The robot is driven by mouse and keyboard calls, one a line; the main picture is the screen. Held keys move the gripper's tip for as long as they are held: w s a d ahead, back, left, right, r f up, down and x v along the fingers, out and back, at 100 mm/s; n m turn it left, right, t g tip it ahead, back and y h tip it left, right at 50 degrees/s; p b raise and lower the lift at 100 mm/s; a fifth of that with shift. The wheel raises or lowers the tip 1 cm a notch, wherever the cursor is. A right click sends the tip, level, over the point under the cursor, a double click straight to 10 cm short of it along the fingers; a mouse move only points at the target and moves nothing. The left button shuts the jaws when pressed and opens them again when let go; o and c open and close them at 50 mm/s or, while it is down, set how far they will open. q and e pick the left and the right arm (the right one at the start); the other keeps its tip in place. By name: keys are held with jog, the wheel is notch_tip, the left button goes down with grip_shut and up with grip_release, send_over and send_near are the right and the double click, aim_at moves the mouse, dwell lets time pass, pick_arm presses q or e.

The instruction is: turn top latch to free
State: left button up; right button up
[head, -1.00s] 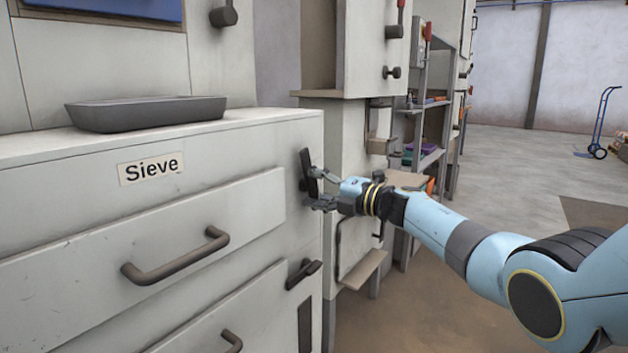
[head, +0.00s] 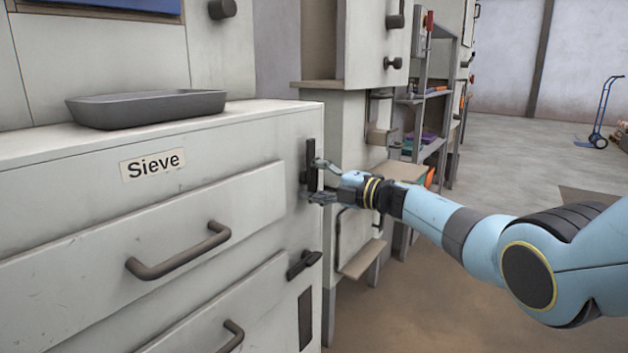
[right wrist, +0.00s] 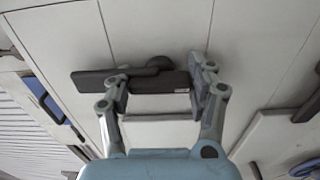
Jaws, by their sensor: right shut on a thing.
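The top latch (head: 311,152) is a dark bar at the right end of the upper drawer on the cabinet labelled "Sieve" (head: 153,165). It stands about upright in the head view. My right gripper (head: 316,182) is shut on it, reaching in from the right. In the right wrist view, the latch (right wrist: 158,80) runs between the two fingers, one of which covers part of it. The lower latch (head: 304,264) sits below, tilted. My left gripper is in neither view.
The upper drawer has a dark handle (head: 180,252), with another handle (head: 232,337) below it. A grey tray (head: 145,108) rests on the cabinet top. A machine (head: 350,140) and shelves stand beyond. Open floor lies to the right.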

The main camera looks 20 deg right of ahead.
jog(key=o, duration=1.2)
jog(key=shift+c, duration=0.2)
jog(key=shift+d, duration=0.1)
jog(key=v, duration=1.2)
jog(key=s+f+m+g+h+p, duration=0.1)
jog(key=s+f+m+h+p, duration=0.45)
jog(key=s+f, duration=0.95)
jog(key=s+f+m+g+h, duration=0.1)
jog(key=s+f+m+h, duration=0.1)
jog(key=s+f+m, duration=1)
jog(key=s+f+m+g+h, duration=0.1)
jog(key=s+f+g, duration=0.3)
jog(key=s, duration=0.9)
jog(key=s+d+f+m+g+h+p, duration=0.1)
jog(key=s+f+m+g, duration=0.3)
jog(key=s+f, duration=0.5)
jog(key=s+d+f+m+g+h, duration=0.1)
jog(key=s+f, duration=0.6)
jog(key=s, duration=1.1)
jog(key=m+g+h, duration=0.1)
jog(key=g, duration=0.1)
jog(key=shift+g, duration=0.4)
